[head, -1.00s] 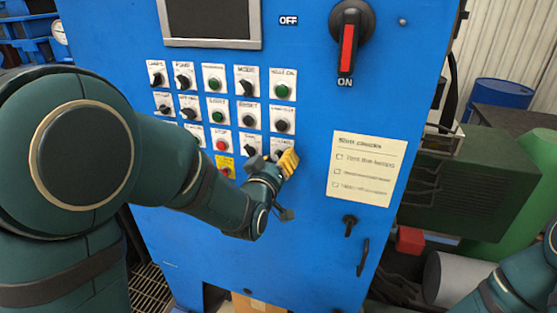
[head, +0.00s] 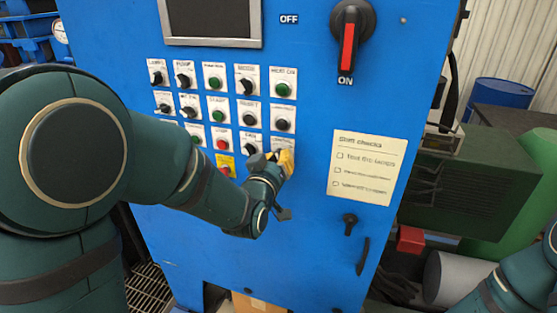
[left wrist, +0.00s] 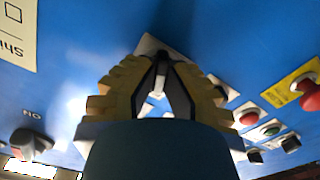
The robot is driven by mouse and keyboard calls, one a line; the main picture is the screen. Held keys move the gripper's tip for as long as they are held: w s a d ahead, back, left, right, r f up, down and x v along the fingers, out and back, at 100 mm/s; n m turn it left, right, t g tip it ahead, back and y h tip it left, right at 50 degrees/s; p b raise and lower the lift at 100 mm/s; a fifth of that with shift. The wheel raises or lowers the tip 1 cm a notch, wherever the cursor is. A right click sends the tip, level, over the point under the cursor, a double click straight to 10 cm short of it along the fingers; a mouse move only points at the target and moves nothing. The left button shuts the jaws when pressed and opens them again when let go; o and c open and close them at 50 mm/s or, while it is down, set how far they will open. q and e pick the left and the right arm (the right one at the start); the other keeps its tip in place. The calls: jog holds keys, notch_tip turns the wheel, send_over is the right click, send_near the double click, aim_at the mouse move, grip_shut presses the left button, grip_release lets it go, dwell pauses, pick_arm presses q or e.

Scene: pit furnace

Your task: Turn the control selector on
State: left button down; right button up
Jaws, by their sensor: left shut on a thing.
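The control selector is a small dark knob on a white label plate (head: 283,143), in the lowest place of the right column of the blue panel. The fingers hide most of the knob in the head view. My left gripper (head: 284,160) has yellow ribbed fingertips and is at this plate. In the left wrist view the fingers (left wrist: 161,85) are shut on the control selector (left wrist: 162,66), with part of its white plate showing behind. The knob's angle is hard to tell. My right gripper is out of view; only part of that arm shows at lower right.
A large red-handled switch (head: 348,45) points to ON. A checklist note (head: 366,167) is to the right. Panel below is mostly clear.

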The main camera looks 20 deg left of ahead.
pick_arm(q)
jog(key=m, duration=1)
jog(key=shift+m, duration=0.3)
dwell(0.4)
jog(key=c, duration=1)
grip_release()
jog(key=shift+w, duration=0.1)
jog(key=s, duration=0.7)
jog(key=shift+s+a, duration=0.1)
jog(key=shift+s, duration=0.2)
